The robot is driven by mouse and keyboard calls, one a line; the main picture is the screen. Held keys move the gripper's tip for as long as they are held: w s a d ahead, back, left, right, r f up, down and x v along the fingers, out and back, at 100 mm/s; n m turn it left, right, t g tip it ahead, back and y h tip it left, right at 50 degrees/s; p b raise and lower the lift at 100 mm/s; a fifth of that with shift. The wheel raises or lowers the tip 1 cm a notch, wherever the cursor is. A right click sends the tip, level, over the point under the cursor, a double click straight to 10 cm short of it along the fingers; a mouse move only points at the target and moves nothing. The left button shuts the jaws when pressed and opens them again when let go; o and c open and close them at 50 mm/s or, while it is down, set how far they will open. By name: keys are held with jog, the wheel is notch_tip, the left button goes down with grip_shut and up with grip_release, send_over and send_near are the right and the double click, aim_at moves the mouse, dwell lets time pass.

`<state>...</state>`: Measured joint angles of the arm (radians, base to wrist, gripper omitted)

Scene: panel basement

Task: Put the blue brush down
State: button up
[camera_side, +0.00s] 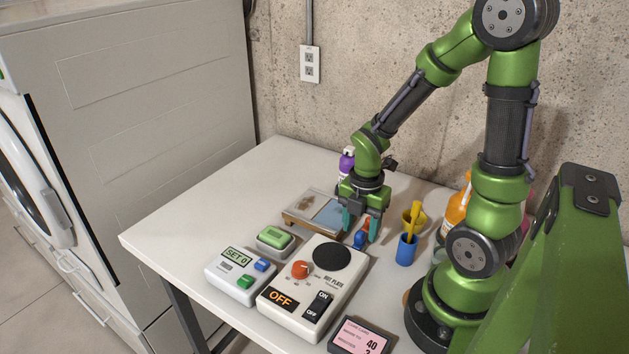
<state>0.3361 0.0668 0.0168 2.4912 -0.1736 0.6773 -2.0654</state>
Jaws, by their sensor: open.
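My gripper (360,224) points down over the table with its teal fingers apart. A small blue object (360,240), which looks like the blue brush, is low between and just in front of the fingers. The fingers partly hide it, and I cannot tell whether it touches them. A small orange-red piece shows beside it between the fingers; I cannot tell whether it is part of the same object.
A wood-framed tray (291,217) lies left of my gripper. A hot plate (286,311) is in front, with a SET box (227,283) and a green-topped box (275,239). A blue cup (405,252) holding a yellow item stands right. The table's far left is clear.

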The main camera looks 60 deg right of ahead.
aim_at(359, 233)
notch_tip(359, 233, up, 7)
jog(key=shift+r, duration=0.4)
jog(key=a+r+m+t+y, duration=0.2)
jog(key=a+r+m+t, duration=0.5)
jog(key=m, duration=1.5)
jog(key=a+r, duration=0.4)
jog(key=shift+w+r, duration=0.3)
jog(key=shift+r, duration=0.05)
jog(key=shift+o, duration=0.4)
